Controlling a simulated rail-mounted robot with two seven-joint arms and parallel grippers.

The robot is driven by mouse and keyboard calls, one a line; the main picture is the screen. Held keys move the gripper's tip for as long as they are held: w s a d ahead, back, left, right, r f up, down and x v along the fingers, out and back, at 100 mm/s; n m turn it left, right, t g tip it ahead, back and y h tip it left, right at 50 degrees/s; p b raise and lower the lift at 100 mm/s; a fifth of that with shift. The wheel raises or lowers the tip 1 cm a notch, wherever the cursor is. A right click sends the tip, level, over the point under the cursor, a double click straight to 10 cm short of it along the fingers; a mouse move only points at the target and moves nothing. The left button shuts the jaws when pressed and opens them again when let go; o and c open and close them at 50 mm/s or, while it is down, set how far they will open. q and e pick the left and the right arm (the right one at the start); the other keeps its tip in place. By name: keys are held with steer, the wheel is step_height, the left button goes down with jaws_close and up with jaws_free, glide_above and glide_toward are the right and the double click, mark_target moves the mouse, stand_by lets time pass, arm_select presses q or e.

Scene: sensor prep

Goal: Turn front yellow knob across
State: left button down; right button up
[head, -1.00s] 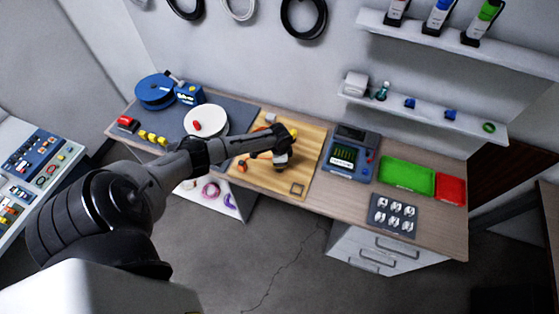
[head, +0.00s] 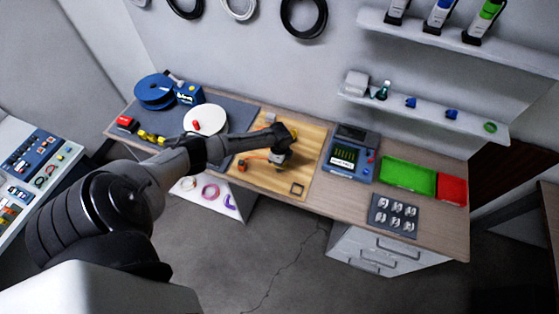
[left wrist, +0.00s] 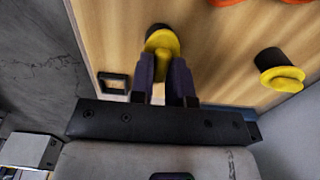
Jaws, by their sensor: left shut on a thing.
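The front yellow knob (left wrist: 162,40) stands on the wooden board (left wrist: 215,60) near its floor-side edge in the left wrist view. My left gripper (left wrist: 168,72) is shut on its grip, with one dark finger on each side. The grip runs lengthwise between the fingers. A second yellow knob (left wrist: 280,72) stands apart, toward the wall side of the board, with its grip lying more sideways in the picture. My right gripper is out of view.
A black square frame (head: 297,189) lies at the board's front corner. Orange parts lie by the gripper. A blue device (head: 347,160), green tray (head: 407,176) and red tray (head: 451,188) stand to the right. A white disc (head: 205,120) is to the left.

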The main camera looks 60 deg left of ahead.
arm_select(q)
steer(key=c, duration=1.1)
jaws_free()
steer(key=shift+r, duration=6.9)
steer(key=shift+n, duration=0.3)
